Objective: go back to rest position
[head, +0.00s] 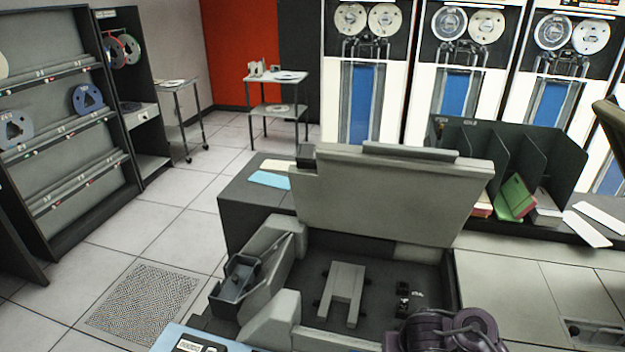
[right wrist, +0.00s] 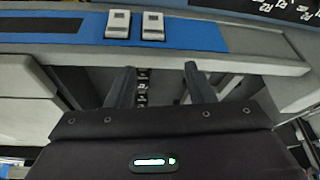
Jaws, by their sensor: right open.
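My right gripper (right wrist: 158,82) shows in the right wrist view with its two dark fingers spread apart and nothing between them. It is over a grey machine with a blue panel (right wrist: 210,35) that carries two light keys (right wrist: 118,24). What the fingers touch, if anything, cannot be told. In the head view the grey card punch machine (head: 395,195) stands at the centre, with a dark recessed bed (head: 390,265) in front of its raised back. My left gripper is not in either view.
Blue cards (head: 270,180) lie on the desk left of the machine. A dark divided rack (head: 555,150) at right holds a green card stack (head: 515,197), with white cards (head: 587,228) beside it. Tape shelves (head: 70,125) stand at left. The tiled floor (head: 180,215) between is clear.

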